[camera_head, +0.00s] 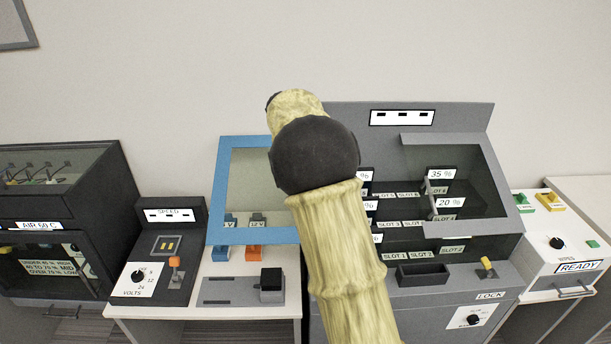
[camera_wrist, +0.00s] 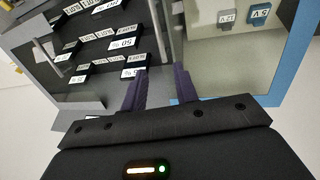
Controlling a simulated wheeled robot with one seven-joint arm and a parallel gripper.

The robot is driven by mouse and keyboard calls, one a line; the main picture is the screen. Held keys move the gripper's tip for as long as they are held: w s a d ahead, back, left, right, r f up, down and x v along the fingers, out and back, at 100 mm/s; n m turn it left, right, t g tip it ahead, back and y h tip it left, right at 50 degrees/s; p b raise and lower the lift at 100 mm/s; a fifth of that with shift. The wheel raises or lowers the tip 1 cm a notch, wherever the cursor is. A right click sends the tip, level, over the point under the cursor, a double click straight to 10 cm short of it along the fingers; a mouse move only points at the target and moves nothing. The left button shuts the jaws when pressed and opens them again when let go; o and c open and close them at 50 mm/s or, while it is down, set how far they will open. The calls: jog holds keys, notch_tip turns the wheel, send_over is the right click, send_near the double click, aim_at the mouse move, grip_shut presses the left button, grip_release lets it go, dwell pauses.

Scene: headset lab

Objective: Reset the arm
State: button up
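My arm, cream with a black round joint, rises through the middle of the head view, and its bent end is at the top near the blue-framed case. My gripper (camera_wrist: 160,80) shows in the wrist view with two dark purple fingers apart and nothing between them. In the head view the gripper is hidden behind the arm. The fingers point toward the slotted grey cabinet (camera_head: 452,118) and the blue-framed case (camera_head: 226,190), which also shows in the wrist view (camera_wrist: 292,62). Whether they touch anything I cannot tell.
A panel with an orange lever and a VOLTS dial (camera_head: 138,277) stands at left, beside a dark AIR 60 C cabinet (camera_head: 100,205). A grey tray (camera_head: 228,292) with a black block (camera_head: 271,285) lies below the case. A white READY box (camera_head: 545,262) stands at right.

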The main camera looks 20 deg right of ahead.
jog(key=shift+s+a+r, duration=0.1)
jog(key=shift+r, duration=0.25)
jog(key=s+a+f+n+y+p, duration=0.1)
jog(key=s+f, duration=0.3)
jog(key=s, duration=1.1)
jog(key=s+a+f+n+g+y+p, duration=0.1)
jog(key=s+a+f, duration=0.3)
jog(key=s, duration=1.2)
jog(key=shift+s+n+y+p, duration=0.25)
jog(key=shift+n+y+p, duration=0.35)
jog(key=shift+n, duration=0.1)
jog(key=shift+w+d, duration=0.1)
jog(key=shift+d, duration=0.05)
